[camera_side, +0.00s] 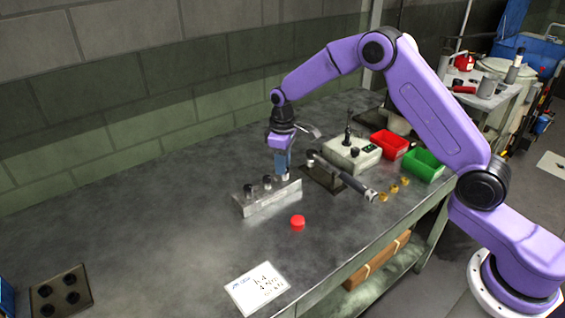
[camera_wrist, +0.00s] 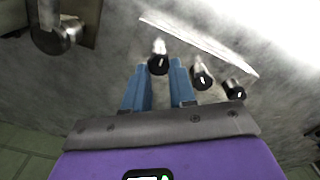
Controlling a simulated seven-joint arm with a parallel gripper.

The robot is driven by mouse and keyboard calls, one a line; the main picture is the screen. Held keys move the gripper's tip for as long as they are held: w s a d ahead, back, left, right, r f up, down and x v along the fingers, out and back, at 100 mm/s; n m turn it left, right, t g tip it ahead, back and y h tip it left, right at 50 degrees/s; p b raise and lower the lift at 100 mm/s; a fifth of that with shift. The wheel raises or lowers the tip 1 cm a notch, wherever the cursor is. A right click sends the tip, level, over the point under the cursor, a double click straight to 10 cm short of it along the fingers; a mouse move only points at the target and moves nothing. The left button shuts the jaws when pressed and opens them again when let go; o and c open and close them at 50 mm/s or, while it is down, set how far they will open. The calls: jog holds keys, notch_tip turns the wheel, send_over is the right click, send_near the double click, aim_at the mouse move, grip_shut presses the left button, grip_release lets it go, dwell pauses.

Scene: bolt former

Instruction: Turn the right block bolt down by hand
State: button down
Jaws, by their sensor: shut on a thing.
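The metal block (camera_side: 272,203) sits on the grey bench with black-headed bolts in a row along its top. The left bolt (camera_side: 248,188) and the middle bolt (camera_side: 267,181) stand clear in the side view. My gripper (camera_side: 283,172) points down over the right end of the block, its blue fingers shut on the right block bolt. In the wrist view the right bolt's black head (camera_wrist: 158,66) shows between the fingertips (camera_wrist: 160,72). The other two heads (camera_wrist: 202,80) (camera_wrist: 235,91) lie to its right there. The bolt's thread depth is hidden.
A long-handled wrench (camera_side: 345,178) rests on a dark stand (camera_side: 320,180) right of the block. A red cap (camera_side: 298,223) and a printed card (camera_side: 257,289) lie in front. A pale device (camera_side: 352,154), red bin (camera_side: 389,144) and green bin (camera_side: 423,166) stand behind. The bench's left is mostly clear.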

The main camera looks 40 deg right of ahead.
jog(key=m, duration=0.6)
jog(key=shift+d, duration=0.1)
jog(key=m, duration=0.7)
jog(key=shift+d+r, duration=0.1)
jog(key=shift+d, duration=0.1)
dwell(0.4)
jog(key=c, duration=0.9)
grip_release()
notch_tip(320, 180, up, 17)
jog(key=shift+r, duration=0.2)
